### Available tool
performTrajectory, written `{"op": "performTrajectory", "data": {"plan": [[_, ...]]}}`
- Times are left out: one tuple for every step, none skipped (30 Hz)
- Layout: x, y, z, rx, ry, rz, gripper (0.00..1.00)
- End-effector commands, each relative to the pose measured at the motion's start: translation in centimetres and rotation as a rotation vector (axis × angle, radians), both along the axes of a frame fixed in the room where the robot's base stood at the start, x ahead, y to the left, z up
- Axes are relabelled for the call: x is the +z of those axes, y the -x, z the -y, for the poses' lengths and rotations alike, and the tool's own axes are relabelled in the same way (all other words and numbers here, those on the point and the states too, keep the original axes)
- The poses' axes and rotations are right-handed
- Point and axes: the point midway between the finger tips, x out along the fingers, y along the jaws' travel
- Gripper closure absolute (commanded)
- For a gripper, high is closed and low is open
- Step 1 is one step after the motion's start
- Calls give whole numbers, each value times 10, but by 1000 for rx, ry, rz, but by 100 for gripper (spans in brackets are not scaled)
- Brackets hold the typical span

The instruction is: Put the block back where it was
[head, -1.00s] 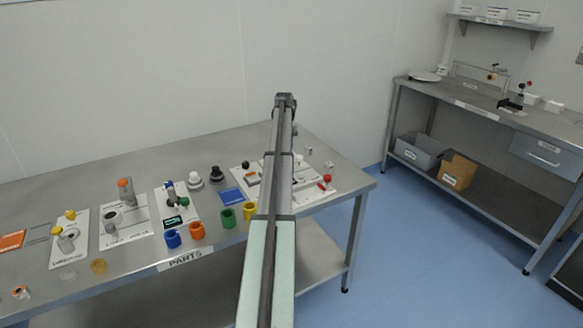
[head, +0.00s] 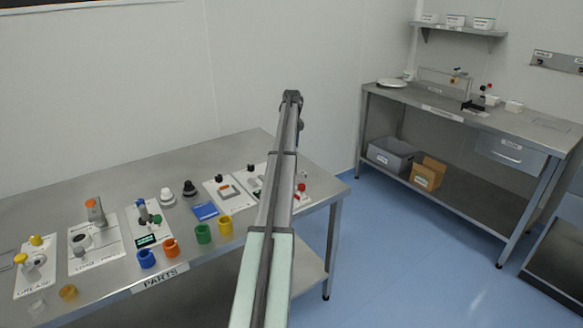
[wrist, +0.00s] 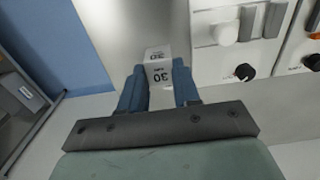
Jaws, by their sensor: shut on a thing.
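In the wrist view my gripper (wrist: 158,78) has its two blue fingers shut on a white block (wrist: 158,66). The block has "30" printed in dark figures on its faces. A bare grey metal surface shows beyond it; I cannot tell whether the block touches that surface. In the head view my arm reaches out over the right part of the parts table (head: 62,195). The gripper and the block are hidden behind the arm there.
White boards with knobs and fixtures, including one (head: 95,245), stand along the parts table. Coloured rings, including a blue one (head: 147,258), line its front edge. White panels (wrist: 235,45) lie right of the block in the wrist view. A second bench (head: 520,128) stands at right across open blue floor.

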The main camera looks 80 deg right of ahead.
Motion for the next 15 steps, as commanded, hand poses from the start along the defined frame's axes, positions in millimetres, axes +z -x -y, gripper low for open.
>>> {"op": "performTrajectory", "data": {"plan": [[-7,0,-1,0,-1,0,100],[-11,0,-1,0,-1,0,100],[-17,0,-1,0,-1,0,100],[-22,0,-1,0,-1,0,100],[-28,0,-1,0,-1,0,100],[-35,0,-1,0,-1,0,100],[-39,0,-1,-1,-1,0,100],[-43,0,-1,-1,-1,0,100],[-47,0,-1,-1,-1,-1,100],[-49,0,-1,-1,0,0,100],[-51,0,-1,-1,0,0,100],[-53,0,0,-1,0,0,100],[-55,0,0,-1,1,1,100],[-57,0,0,-1,1,1,100],[-61,0,0,-1,0,0,100]]}}
